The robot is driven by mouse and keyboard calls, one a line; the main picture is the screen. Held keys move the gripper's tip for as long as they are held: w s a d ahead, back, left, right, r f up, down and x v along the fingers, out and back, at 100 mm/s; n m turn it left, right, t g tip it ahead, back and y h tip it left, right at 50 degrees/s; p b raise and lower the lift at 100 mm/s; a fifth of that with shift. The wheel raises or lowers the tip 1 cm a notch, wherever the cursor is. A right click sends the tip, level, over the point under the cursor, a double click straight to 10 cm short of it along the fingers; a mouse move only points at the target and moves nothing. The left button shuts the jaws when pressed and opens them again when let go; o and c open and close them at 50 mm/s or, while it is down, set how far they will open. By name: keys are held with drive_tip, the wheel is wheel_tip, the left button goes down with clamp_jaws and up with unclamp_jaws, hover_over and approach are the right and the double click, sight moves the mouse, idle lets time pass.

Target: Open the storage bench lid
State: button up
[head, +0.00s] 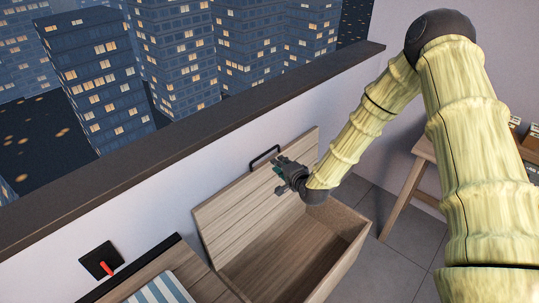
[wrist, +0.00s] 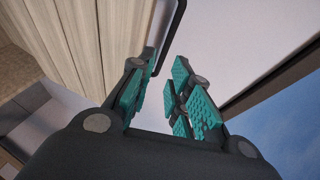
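The wooden storage bench (head: 352,240) stands against the wall with its inside exposed and looking empty. Its lid (head: 235,215) is raised, tilted up toward the wall below the window ledge. A black bar handle (head: 265,157) sticks up from the lid's top edge. My gripper (head: 281,173) is at the lid's upper edge, just below and right of the handle. In the wrist view my gripper (wrist: 163,66) has its teal-padded fingers apart with nothing between them. The lid (wrist: 85,45) and handle (wrist: 172,38) lie beside the left finger; whether they touch it is unclear.
A dark window ledge (head: 190,124) runs above the bench. A striped cushion (head: 160,290) lies left of the opening, below a black wall plate with a red lever (head: 104,264). A wooden table (head: 408,185) stands at right. Grey floor (head: 385,262) is clear between.

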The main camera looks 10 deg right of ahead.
drive_tip(key=p, duration=0.3)
hover_over(269, 168)
wheel_tip(269, 168, down, 3)
drive_tip(key=shift+r+t, duration=0.2)
drive_tip(key=shift+t, duration=0.1)
clamp_jaws()
